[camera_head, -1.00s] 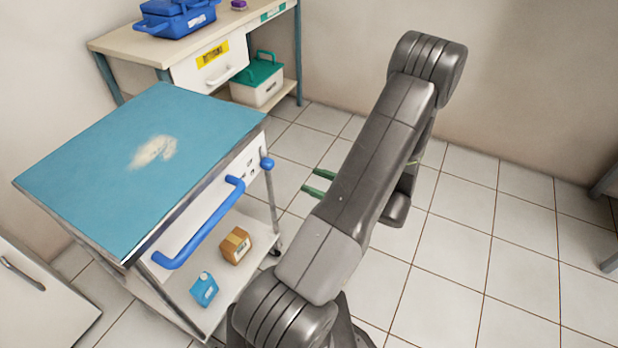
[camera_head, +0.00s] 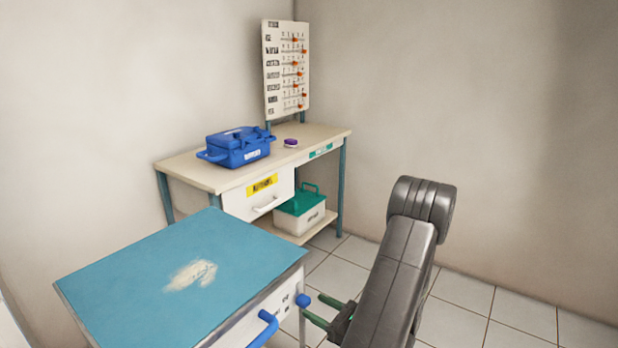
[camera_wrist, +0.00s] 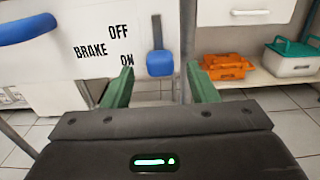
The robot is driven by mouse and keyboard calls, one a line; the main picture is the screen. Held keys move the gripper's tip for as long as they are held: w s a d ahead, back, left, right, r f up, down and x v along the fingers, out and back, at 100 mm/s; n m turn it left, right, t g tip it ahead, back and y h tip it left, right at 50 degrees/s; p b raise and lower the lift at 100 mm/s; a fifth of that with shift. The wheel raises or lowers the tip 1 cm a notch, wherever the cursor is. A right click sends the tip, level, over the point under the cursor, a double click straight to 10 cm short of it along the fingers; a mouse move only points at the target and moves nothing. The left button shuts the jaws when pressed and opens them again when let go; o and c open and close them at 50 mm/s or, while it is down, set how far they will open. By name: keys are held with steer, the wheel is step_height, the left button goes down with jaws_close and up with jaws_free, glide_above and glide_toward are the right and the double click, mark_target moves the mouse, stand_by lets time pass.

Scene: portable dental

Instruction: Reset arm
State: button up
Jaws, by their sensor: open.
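My gripper (camera_head: 322,309) shows in the head view beside my dark grey arm, its two green fingers pointing left toward the side of the blue-topped cart (camera_head: 110,275). The wrist view shows the same green fingers of my gripper (camera_wrist: 160,88) spread apart with nothing between them. Beyond them is the cart's white panel (camera_wrist: 60,60), lettered BRAKE, OFF and ON, with a blue-ended lever (camera_wrist: 160,63) close to the line between the fingertips. I cannot tell whether the fingers touch the cart.
A workbench (camera_head: 190,165) holds a blue case (camera_head: 238,148) and a small purple item (camera_head: 290,143). A green-lidded box (camera_head: 300,210) sits on its lower shelf, and an orange item (camera_wrist: 226,67) shows there too. A board with orange sliders (camera_head: 285,70) stands behind. Tiled floor (camera_head: 465,300) is clear at right.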

mark_target(308, 303)
steer(key=x, duration=0.4)
steer(key=shift+s, duration=0.1)
steer(key=shift+d+r+p, duration=0.1)
steer(key=shift+r+p, duration=0.25)
steer(key=shift+r, duration=0.25)
steer(key=shift+f, duration=0.1)
